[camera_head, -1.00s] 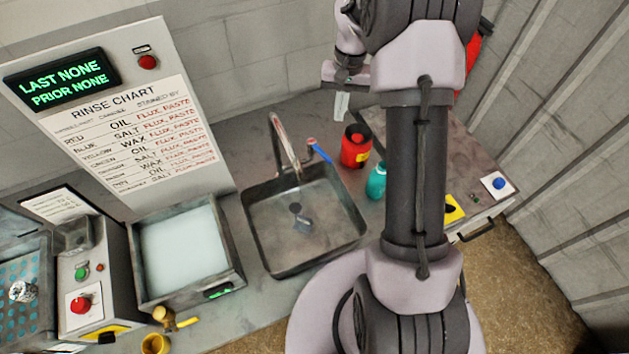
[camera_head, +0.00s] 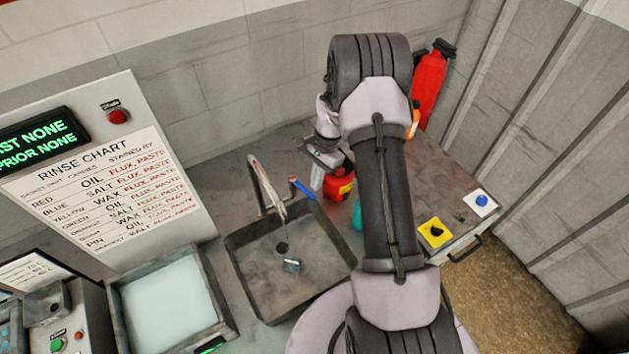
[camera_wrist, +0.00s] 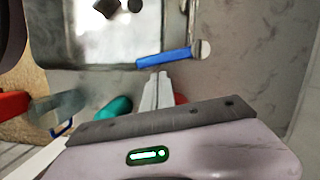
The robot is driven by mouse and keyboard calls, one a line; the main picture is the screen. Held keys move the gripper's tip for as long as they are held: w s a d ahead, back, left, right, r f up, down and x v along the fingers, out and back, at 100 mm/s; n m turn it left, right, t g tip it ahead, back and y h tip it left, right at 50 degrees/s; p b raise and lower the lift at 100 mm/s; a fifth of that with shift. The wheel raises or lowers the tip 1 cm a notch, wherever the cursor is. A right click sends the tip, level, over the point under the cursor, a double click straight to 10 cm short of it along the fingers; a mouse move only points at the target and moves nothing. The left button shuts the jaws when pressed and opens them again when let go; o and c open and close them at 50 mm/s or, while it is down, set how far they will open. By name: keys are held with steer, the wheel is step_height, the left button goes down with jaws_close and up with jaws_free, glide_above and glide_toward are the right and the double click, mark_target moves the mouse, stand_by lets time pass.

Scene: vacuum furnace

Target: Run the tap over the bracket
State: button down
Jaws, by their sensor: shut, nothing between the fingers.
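The small grey metal bracket (camera_head: 291,265) lies in the sink (camera_head: 245,285), beside the dark drain (camera_head: 282,248). The tap (camera_head: 262,185) rises at the back of the sink, its spout over the basin. I cannot tell whether water flows. A blue tap lever (camera_head: 302,188) sits right of the tap; it also shows in the wrist view (camera_wrist: 163,59). My gripper (camera_head: 317,184) is shut and empty, just right of the lever. In the wrist view its fingertips (camera_wrist: 158,78) point at the lever from just below it in the picture; contact is unclear.
A red container (camera_head: 338,184) and a teal bottle (camera_head: 357,216) stand close to my gripper. A tank of pale liquid (camera_head: 168,295) is left of the sink. A rinse chart (camera_head: 105,185) stands behind it. A red extinguisher (camera_head: 429,85) is at the back right.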

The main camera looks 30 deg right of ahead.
steer(key=shift+s+a, duration=0.1)
steer(key=shift+a, duration=0.15)
steer(key=shift+s+a+f+m+b, duration=0.15)
steer(key=shift+a+f+m+b, duration=0.15)
steer(key=shift+m+b, duration=0.35)
steer(key=shift+s+a+r+b, duration=0.25)
steer(key=shift+s+a+b, duration=0.15)
steer(key=shift+a+b, duration=0.15)
steer(key=shift+w, duration=0.1)
steer(key=shift+d, duration=0.1)
